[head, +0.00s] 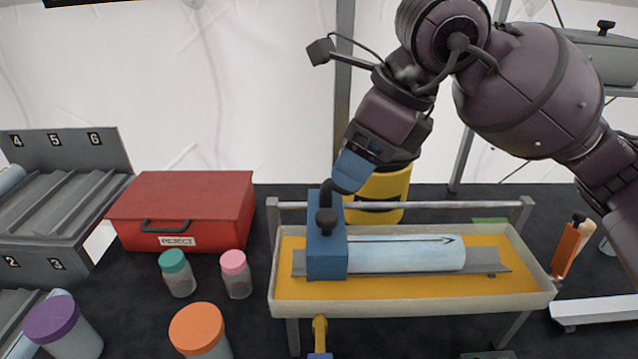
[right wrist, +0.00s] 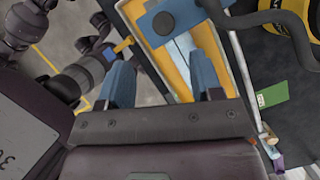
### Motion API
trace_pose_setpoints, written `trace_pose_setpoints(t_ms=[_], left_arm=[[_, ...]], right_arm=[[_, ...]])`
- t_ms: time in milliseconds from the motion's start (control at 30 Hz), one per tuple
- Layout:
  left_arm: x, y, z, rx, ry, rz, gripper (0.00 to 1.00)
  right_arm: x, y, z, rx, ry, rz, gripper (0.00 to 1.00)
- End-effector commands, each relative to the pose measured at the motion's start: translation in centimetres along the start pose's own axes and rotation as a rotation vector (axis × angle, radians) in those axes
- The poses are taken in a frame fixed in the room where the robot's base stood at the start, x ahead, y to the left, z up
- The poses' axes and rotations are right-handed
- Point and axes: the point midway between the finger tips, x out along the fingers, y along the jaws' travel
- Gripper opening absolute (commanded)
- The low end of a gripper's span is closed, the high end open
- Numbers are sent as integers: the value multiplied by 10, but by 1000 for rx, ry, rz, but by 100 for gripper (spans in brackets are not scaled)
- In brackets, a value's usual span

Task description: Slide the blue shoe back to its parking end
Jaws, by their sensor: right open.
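The blue shoe (head: 325,252) is a blue block with a black knob on top. It stands at the left end of the cream trough (head: 410,302), against the left end of a pale cylinder (head: 408,254). The shoe's top also shows in the right wrist view (right wrist: 183,14). My right gripper (head: 352,171) is above and behind the shoe in the head view. Its blue fingers (right wrist: 162,85) are spread with nothing between them. A blue tip of what looks like my left gripper (head: 320,356) is at a yellow handle (head: 320,333) below the trough; its jaws are unclear.
A red reject box (head: 190,205) stands left of the trough. Several lidded jars, including a pink-lidded one (head: 235,273), stand in front of it. A yellow-black canister (head: 377,195) is behind the trough. An orange-handled tool (head: 568,245) is at the right.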

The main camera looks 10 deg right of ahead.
Motion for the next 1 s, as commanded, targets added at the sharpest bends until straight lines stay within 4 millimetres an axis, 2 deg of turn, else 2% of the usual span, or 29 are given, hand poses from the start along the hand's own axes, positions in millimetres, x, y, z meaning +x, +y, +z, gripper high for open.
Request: trace_pose_setpoints(t_ms=[100, 233, 400, 700, 833, 1000], left_arm=[[0, 0, -3, 0, 6, 0, 0], [-8, -1, 9, -4, -18, -4, 0], [-11, -1, 20, -6, -41, -6, 0], [-8, -1, 12, -3, -27, -4, 0], [-7, -1, 8, -3, -20, -3, 0], [-6, -1, 6, -2, -16, -3, 0]], right_arm=[[-2, -4, -2, 2, 15, -31, 60], [7, -5, -2, 3, 18, -31, 60], [32, -5, -2, 2, 19, -28, 60], [81, -6, -3, 1, 17, -28, 60], [95, -7, -3, 3, 17, -28, 60], [104, -7, -3, 2, 16, -30, 60]])
